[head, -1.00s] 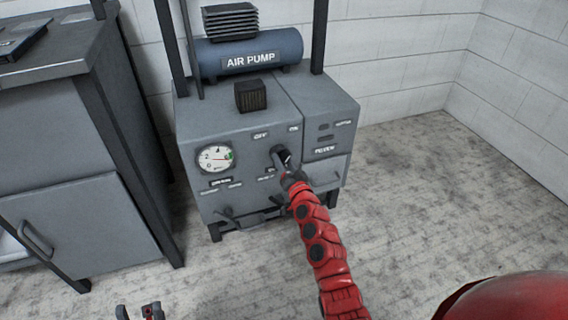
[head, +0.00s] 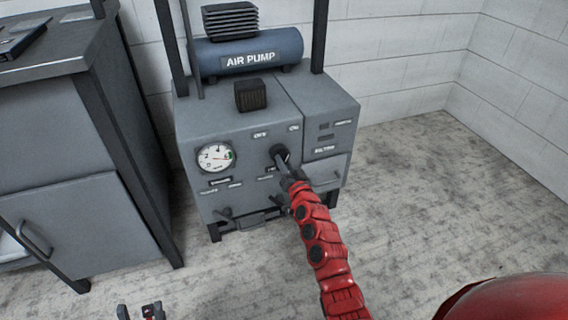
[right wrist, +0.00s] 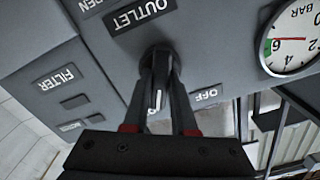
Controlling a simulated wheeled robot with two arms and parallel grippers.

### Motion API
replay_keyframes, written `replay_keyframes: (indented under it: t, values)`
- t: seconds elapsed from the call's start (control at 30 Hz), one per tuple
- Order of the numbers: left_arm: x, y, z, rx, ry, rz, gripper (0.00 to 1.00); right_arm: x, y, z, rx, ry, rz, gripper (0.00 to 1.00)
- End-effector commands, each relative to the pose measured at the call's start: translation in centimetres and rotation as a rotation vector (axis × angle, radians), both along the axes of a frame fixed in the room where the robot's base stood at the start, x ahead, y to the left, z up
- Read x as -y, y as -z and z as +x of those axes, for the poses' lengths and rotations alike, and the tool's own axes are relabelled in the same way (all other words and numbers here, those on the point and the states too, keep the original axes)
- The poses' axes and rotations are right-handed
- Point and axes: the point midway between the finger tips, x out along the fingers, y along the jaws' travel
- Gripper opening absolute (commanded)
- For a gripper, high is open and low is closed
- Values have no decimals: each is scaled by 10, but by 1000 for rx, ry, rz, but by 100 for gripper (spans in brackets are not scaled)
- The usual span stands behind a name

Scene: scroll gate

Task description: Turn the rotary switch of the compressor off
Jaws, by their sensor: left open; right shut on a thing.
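The compressor (head: 235,130) is a grey cabinet with a blue tank labelled AIR PUMP on top. Its dark rotary switch (head: 280,152) is on the front panel, below and between the OFF and ON labels, and my gripper partly covers it. In the right wrist view, the switch (right wrist: 160,58) sits between the fingers of my right gripper (right wrist: 165,85), which is shut on it. A pale mark shows on the knob. My right gripper (head: 282,162) meets the switch in the head view. My left gripper (head: 141,312) is open and empty at the bottom edge, over the floor.
A round pressure gauge (head: 216,157) is left of the switch, and it also shows in the right wrist view (right wrist: 291,38). A grey cabinet (head: 75,150) stands at the left. The floor (head: 430,210) right of the compressor is clear.

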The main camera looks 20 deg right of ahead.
Motion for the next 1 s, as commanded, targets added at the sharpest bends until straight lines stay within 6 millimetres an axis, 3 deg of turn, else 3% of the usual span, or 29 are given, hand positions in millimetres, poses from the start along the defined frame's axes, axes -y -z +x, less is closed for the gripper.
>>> replay_keyframes:
  t: [0.5, 1.0]
  values:
    - [6, 13, 2, -3, 14, 30, 50, -2, 2, 0, 14, -3, -476, 0]
    - [3, 4, 1, -3, 6, 15, 50, -2, -1, 0, 31, -2, -904, 0]
